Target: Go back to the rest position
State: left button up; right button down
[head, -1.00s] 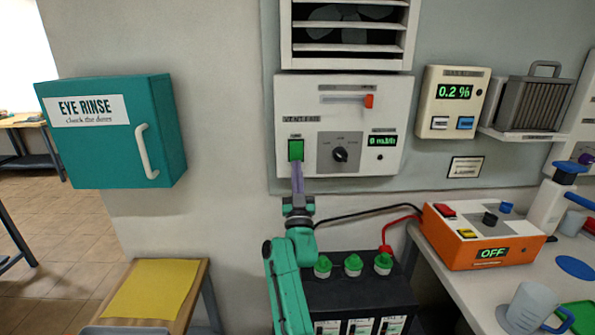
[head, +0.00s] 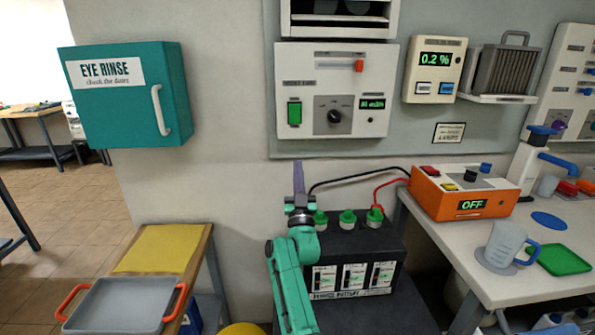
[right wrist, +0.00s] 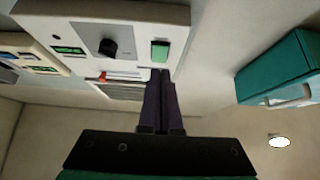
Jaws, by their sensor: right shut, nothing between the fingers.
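My right gripper (head: 298,166) is shut and empty. In the head view it points up in front of the bare wall, below the white vent fan panel (head: 290,74) and apart from it. The panel carries a green button (head: 294,112), a black knob (head: 334,116), a red-tipped slider and a small lit display. In the right wrist view the shut fingers (right wrist: 161,75) point towards the panel, with the green button (right wrist: 160,51) just beyond their tips. My left gripper is not in view.
A black battery box (head: 345,248) with green caps stands close to my right arm. An orange charger (head: 455,195) reading OFF and a grey jug (head: 501,243) are on the right table. A teal eye rinse cabinet (head: 120,115) hangs left. A grey tray (head: 125,304) is lower left.

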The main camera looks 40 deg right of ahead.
jog(key=s+a+f+n+g+y, duration=0.4)
jog(key=a+f+y, duration=0.3)
jog(key=f, duration=0.4)
jog(key=s+a+f+n+g+y, duration=0.2)
jog(key=a+f+n+g+y, duration=0.25)
jog(key=a+f+y, duration=0.45)
jog(key=s+a+f+g, duration=0.3)
jog(key=s+f+g, duration=0.15)
jog(key=s, duration=0.65)
jog(key=s+a+f+g, duration=0.35)
jog(key=s+f, duration=0.25)
jog(key=s, duration=0.5)
notch_tip(320, 180, down, 22)
jog(key=s+n+g+p, duration=0.1)
jog(key=s+g+p, duration=0.1)
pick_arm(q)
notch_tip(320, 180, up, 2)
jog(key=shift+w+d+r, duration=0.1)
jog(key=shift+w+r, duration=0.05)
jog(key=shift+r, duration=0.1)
pick_arm(e)
jog(key=s+d+f, duration=0.1)
jog(key=s+f, duration=0.5)
jog(key=s, duration=0.2)
jog(key=s+d+f+g+h, duration=0.1)
jog(key=s+d+f, duration=0.1)
jog(key=s+f, duration=0.5)
jog(key=shift+s+d, duration=0.25)
jog(key=shift+s, duration=0.35)
